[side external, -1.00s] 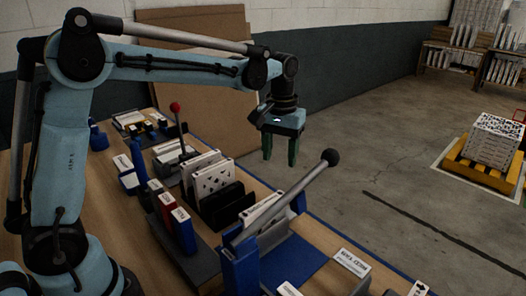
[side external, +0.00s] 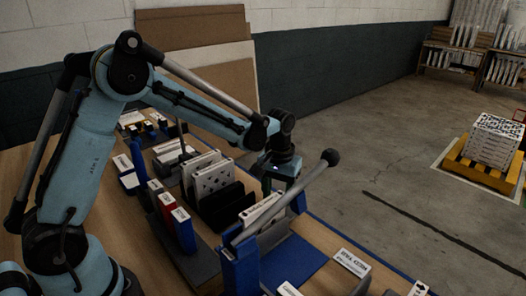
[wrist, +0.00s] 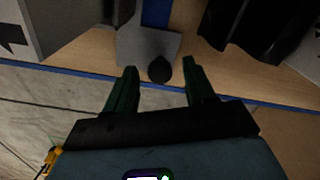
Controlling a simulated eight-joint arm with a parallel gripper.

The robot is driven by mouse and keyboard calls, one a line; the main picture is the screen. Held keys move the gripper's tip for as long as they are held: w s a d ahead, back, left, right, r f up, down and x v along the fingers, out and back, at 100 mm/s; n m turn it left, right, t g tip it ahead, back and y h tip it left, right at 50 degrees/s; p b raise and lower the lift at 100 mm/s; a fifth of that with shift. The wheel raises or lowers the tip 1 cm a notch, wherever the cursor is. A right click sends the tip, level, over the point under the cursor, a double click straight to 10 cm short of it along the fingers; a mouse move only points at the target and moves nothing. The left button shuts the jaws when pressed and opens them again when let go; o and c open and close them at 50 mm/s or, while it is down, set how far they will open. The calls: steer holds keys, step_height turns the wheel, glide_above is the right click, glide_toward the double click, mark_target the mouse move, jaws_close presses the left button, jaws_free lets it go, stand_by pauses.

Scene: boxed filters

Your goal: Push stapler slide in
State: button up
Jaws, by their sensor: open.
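In the wrist view a grey plate (wrist: 148,42) with a dark rounded knob (wrist: 160,69) at its near end lies on the wooden table, with a blue part (wrist: 155,12) behind it. I take this for the stapler slide, though I cannot be sure. My gripper (wrist: 159,77) is open, its two green fingers either side of the knob in this picture; contact cannot be told. In the side external view my gripper (side external: 277,183) is low behind the big lever, its fingertips partly hidden, and the slide cannot be made out.
White patterned panels (side external: 213,177) stand in a black holder (side external: 228,205) to the left. The table's blue edge (wrist: 80,74) runs below the plate; open floor lies beyond.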

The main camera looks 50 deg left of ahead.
jaws_close()
steer(key=shift+d, duration=4.55)
jaws_free()
